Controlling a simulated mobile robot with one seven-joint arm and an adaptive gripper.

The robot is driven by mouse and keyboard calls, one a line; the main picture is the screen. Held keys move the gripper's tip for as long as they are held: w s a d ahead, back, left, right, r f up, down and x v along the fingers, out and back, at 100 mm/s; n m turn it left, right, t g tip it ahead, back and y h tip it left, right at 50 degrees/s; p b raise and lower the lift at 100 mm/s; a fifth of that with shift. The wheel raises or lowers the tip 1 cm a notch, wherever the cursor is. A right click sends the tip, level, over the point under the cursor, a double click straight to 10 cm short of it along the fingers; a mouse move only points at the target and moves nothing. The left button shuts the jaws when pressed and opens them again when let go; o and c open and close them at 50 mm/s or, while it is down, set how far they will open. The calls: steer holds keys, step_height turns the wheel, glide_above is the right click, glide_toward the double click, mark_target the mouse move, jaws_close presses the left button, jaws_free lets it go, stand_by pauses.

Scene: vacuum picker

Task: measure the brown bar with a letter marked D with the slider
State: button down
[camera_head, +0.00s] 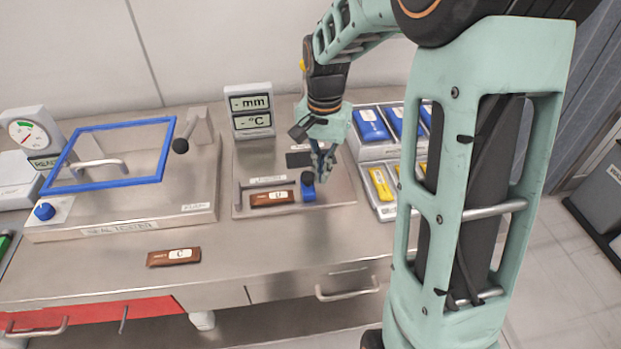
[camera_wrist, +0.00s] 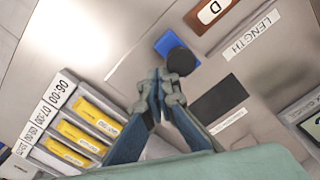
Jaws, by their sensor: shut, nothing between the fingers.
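The brown bar marked D (camera_head: 272,198) lies on the metal measuring plate (camera_head: 245,165), left of the blue slider (camera_head: 308,191) with its black knob. In the wrist view the bar (camera_wrist: 212,12) shows a D on a white label, and the slider (camera_wrist: 168,43) sits beside it, with a small gap between them. My gripper (camera_head: 322,172) is above the plate near the slider. In the wrist view the fingertips (camera_wrist: 160,88) are together and empty, just beside the black knob (camera_wrist: 181,61). Whether they touch it, I cannot tell. The display (camera_head: 250,112) shows dashes for mm and °C.
Another brown bar marked C (camera_head: 174,256) lies on the front of the bench. A sealing machine with a blue frame (camera_head: 110,155) stands at the left. Bins with blue packs (camera_head: 371,125) and yellow packs (camera_head: 381,184) stand at the right.

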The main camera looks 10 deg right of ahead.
mark_target(304, 175)
steer(key=shift+a, duration=2.25)
stand_by(3.8)
steer(key=shift+d, duration=0.25)
steer(key=shift+d, duration=0.9)
steer(key=shift+r+p, duration=3.1)
steer(key=shift+r, duration=0.9)
